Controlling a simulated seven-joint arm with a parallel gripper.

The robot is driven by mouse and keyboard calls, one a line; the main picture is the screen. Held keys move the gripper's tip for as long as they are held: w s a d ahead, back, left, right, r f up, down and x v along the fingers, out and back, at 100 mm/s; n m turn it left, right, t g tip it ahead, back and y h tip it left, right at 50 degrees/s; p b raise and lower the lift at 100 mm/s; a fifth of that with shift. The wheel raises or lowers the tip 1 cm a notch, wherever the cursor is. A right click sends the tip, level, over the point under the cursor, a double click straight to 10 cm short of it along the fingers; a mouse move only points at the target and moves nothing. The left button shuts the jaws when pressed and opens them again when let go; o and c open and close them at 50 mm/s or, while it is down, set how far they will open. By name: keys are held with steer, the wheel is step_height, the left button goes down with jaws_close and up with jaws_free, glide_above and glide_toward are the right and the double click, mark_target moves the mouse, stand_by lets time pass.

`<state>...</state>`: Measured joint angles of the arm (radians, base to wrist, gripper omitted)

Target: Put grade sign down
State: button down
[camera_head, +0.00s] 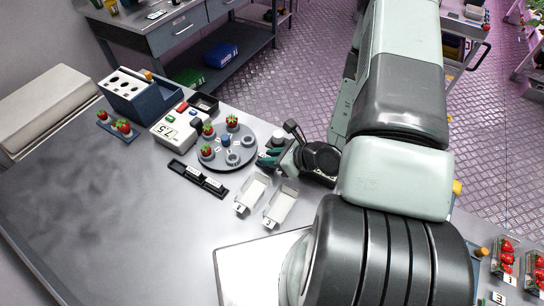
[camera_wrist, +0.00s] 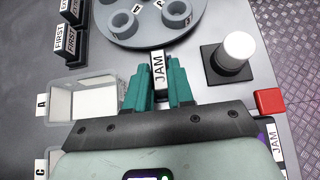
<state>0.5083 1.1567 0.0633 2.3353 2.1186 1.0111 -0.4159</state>
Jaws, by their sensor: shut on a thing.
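A small white grade sign reading JAM (camera_wrist: 158,66) is between the teal fingertips of my gripper (camera_wrist: 158,84) in the wrist view. The fingers are shut on it, and it is close to the edge of the grey round turntable. Whether its foot touches the table cannot be told. In the head view my gripper (camera_head: 268,157) is just right of the turntable (camera_head: 238,161), and the sign cannot be made out there. A dark sign rail (camera_head: 177,166) with white signs lies left of the turntable.
The turntable carries strawberries (camera_head: 207,151) and ring-shaped cups (camera_wrist: 177,14). White trays (camera_head: 263,181) stand below it. A white-domed button (camera_wrist: 240,47) and a red block (camera_wrist: 269,102) are right of my gripper. A scale (camera_head: 170,139) stands behind left. The left of the table is clear.

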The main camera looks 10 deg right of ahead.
steer(key=shift+f, duration=0.1)
steer(key=c, duration=1)
jaws_free()
steer(key=shift+d+r, duration=0.1)
steer(key=shift+r, duration=0.15)
steer(key=v, duration=1.1)
steer(key=shift+s+d+r, duration=0.2)
steer(key=shift+s, duration=0.05)
